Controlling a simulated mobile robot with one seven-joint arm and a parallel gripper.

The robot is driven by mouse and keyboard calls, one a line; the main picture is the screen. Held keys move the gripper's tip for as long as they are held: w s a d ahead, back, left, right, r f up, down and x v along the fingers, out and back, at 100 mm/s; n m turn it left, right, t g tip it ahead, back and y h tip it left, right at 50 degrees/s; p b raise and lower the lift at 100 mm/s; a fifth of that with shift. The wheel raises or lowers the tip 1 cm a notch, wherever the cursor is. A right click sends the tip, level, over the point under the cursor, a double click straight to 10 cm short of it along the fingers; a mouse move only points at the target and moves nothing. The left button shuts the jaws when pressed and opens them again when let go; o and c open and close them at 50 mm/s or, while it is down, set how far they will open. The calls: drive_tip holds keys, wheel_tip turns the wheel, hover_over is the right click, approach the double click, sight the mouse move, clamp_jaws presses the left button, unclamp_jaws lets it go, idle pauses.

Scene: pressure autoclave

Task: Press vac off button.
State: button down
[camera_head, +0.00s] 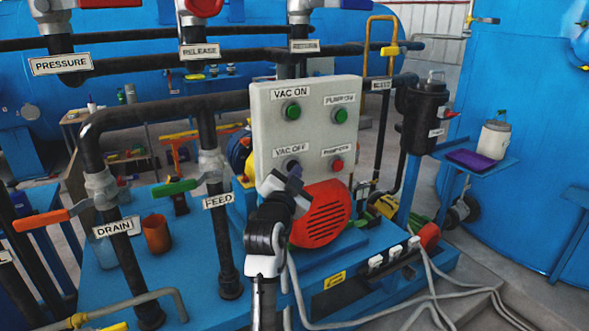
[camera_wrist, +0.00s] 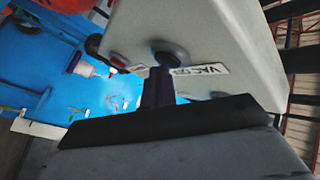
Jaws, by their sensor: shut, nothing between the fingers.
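The grey-white control panel (camera_head: 305,95) stands in the middle of the head view. The vac off button (camera_head: 292,163) is at its lower left under the VAC OFF label (camera_head: 289,150), partly hidden by my gripper (camera_head: 294,173). My gripper is shut and empty, with its tips right in front of the button. In the wrist view the dark round button (camera_wrist: 172,53) sits beside its label (camera_wrist: 201,71), and my fingertips (camera_wrist: 158,80) overlap its lower edge. I cannot tell whether they touch it.
The panel also has a green vac on button (camera_head: 292,109), a green button (camera_head: 341,115) at upper right and a red button (camera_head: 337,164) at lower right. A red motor cover (camera_head: 320,215) is below. The feed pipe (camera_head: 222,245) and green handle (camera_head: 175,187) are left.

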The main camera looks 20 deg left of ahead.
idle(0.3)
drive_tip(key=shift+s+d, duration=0.55)
drive_tip(key=shift+d, duration=0.1)
drive_tip(key=s+d, duration=0.1)
drive_tip(key=d, duration=0.1)
drive_tip(key=s+d, duration=0.2)
idle(0.4)
idle(0.6)
